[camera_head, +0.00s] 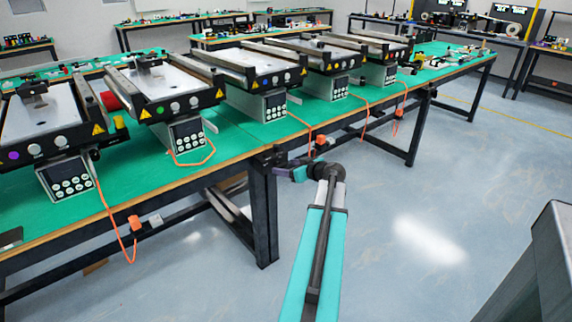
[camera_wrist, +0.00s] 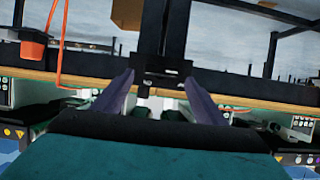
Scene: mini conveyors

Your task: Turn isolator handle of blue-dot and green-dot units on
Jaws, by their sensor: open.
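Several mini conveyors stand in a row on a green table (camera_head: 120,184). One conveyor (camera_head: 152,78) has a green dot (camera_head: 174,107) on its front end. Orange boxes hang on cables below the table edge, one at the left (camera_head: 134,223) and one near my gripper (camera_head: 320,140); I cannot make out handle positions. My gripper (camera_head: 296,172) is by the table's front edge, near a table leg. In the wrist view my gripper (camera_wrist: 160,92) is open, with nothing between its fingers.
The nearest left conveyor (camera_head: 40,115) has a purple dot (camera_head: 14,156). Control boxes with buttons, such as one (camera_head: 186,135), sit under the conveyor ends. Black table legs (camera_head: 262,215) and orange cables are close to my arm. The floor (camera_head: 430,200) at the right is clear.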

